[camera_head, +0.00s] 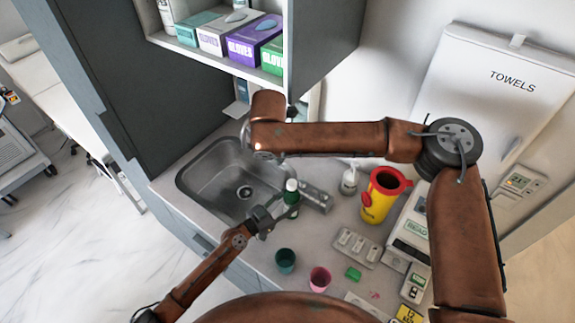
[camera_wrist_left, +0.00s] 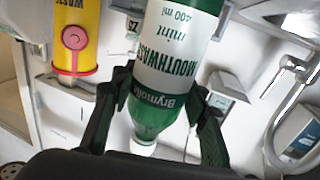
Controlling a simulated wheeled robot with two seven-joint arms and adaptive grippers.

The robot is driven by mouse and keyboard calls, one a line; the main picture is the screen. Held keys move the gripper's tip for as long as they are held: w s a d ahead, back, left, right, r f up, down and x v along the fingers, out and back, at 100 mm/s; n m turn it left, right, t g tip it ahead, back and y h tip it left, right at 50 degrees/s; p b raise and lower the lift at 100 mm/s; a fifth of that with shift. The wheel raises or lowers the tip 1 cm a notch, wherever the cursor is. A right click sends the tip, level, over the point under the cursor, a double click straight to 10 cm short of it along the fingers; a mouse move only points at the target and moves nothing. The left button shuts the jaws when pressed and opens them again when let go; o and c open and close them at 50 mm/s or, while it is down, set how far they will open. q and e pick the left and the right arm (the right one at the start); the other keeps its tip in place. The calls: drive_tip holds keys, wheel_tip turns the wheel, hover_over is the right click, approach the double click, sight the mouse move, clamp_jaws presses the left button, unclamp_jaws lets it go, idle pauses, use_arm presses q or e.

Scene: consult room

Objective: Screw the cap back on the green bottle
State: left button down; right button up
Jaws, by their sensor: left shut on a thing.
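The green bottle (camera_head: 291,198) stands about upright by the front right edge of the sink. In the left wrist view the bottle (camera_wrist_left: 152,110) appears upside down, with a mint mouthwash label. The white cap (camera_head: 291,184) is at the bottle's mouth and also shows in the left wrist view (camera_wrist_left: 143,147). I cannot tell how tightly it sits. My left gripper (camera_head: 276,209) is shut on the bottle, its fingers on either side below the neck. My right arm reaches across above the counter to the left, its wrist over the sink's back edge; its gripper is not visible.
The metal sink (camera_head: 205,180) lies left of the bottle. A teal cup (camera_head: 286,260) and a pink cup (camera_head: 320,279) stand in front. A yellow sharps bin (camera_head: 381,197), a pump bottle (camera_head: 349,181) and a grey tray (camera_head: 356,246) are to the right. A shelf with glove boxes (camera_head: 256,38) hangs above.

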drive_tip(key=n+g+h, duration=0.1)
drive_tip(key=g+h, duration=0.1)
approach(292, 183)
wheel_tip(292, 183, up, 3)
drive_tip(key=shift+s+a, duration=0.2)
drive_tip(key=shift+s, duration=0.3)
drive_tip(key=x, duration=1.2)
drive_tip(key=shift+w, duration=0.25)
drive_tip(key=shift+c, duration=0.5)
